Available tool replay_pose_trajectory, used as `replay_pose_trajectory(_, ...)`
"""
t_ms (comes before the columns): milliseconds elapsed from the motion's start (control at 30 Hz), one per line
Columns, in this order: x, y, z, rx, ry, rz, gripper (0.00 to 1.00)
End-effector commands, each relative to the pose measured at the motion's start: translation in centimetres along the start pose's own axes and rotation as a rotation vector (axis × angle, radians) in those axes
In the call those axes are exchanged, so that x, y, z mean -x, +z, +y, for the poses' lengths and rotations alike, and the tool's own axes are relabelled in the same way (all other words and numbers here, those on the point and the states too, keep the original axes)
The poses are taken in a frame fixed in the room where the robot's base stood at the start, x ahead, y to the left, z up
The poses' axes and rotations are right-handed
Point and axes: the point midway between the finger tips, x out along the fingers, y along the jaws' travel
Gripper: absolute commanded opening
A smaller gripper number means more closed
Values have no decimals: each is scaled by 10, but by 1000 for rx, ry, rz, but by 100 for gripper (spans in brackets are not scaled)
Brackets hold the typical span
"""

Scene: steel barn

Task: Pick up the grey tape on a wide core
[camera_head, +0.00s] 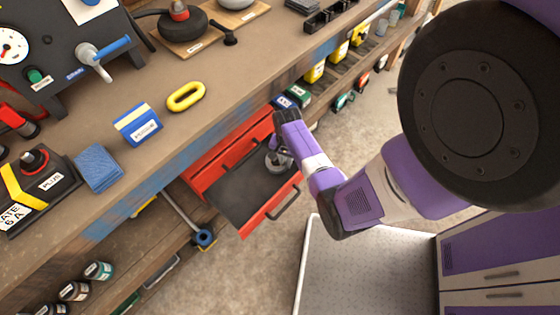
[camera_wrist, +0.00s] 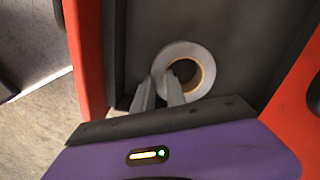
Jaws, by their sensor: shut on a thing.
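The grey tape (camera_wrist: 197,58) is a roll on a wide tan core, lying in the open drawer (camera_wrist: 245,70) in the wrist view. My gripper (camera_wrist: 159,90) reaches down into the drawer with its fingers on the near left side of the roll, shut on the tape's ring wall. In the head view my gripper (camera_head: 282,150) is over the open red drawer (camera_head: 235,200). The tape (camera_head: 277,165) is partly hidden there by the gripper.
The workbench (camera_head: 205,120) above the drawer carries a yellow link (camera_head: 186,96), a blue and yellow box (camera_head: 138,125) and a blue cloth stack (camera_head: 98,168). The red drawer walls stand close on both sides of my gripper. Small bins line the shelf at upper right.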

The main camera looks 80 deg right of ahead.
Motion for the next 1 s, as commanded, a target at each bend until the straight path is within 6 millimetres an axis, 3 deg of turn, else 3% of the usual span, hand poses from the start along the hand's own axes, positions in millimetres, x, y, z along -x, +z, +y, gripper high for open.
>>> replay_pose_trajectory(167,4,0,0,0,-1,1,0)
replay_pose_trajectory(367,26,-1,-1,0,-2,2,0)
replay_pose_trajectory(700,111,0,-1,1,-3,3,0)
replay_pose_trajectory(1000,164,-1,-1,1,-3,3,0)
